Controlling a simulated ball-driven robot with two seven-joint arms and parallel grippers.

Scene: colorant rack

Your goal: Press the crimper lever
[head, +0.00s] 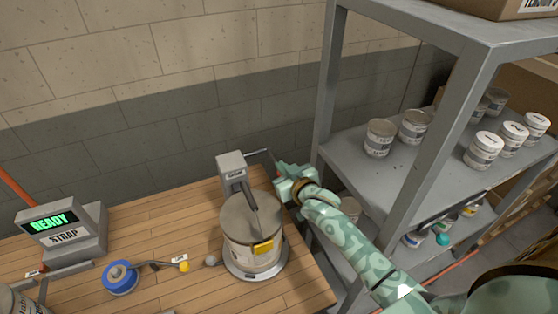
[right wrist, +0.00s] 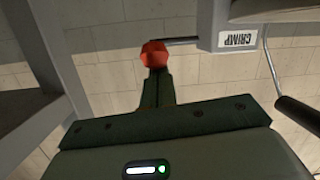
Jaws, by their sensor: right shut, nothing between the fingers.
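The grey crimper (head: 232,166) stands at the back of the wooden bench, above a lidded metal can (head: 252,232). Its thin lever (head: 262,153) reaches out to the right toward my right gripper (head: 291,184). In the right wrist view, the crimper's "CRIMP" label (right wrist: 237,40) shows upside down, and the lever rod ends in a red knob (right wrist: 153,53). My right gripper (right wrist: 156,76) is shut and empty, with its fingertips right at the knob. I cannot tell whether they touch. The knob is hidden in the head view. My left gripper is out of view.
A metal shelf rack (head: 360,150) with several cans and jars stands close on the right. A strap station (head: 62,232) reading "READY" and a blue spool (head: 120,277) are at the left of the bench. A black-gripped wire handle (right wrist: 298,114) shows in the wrist view.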

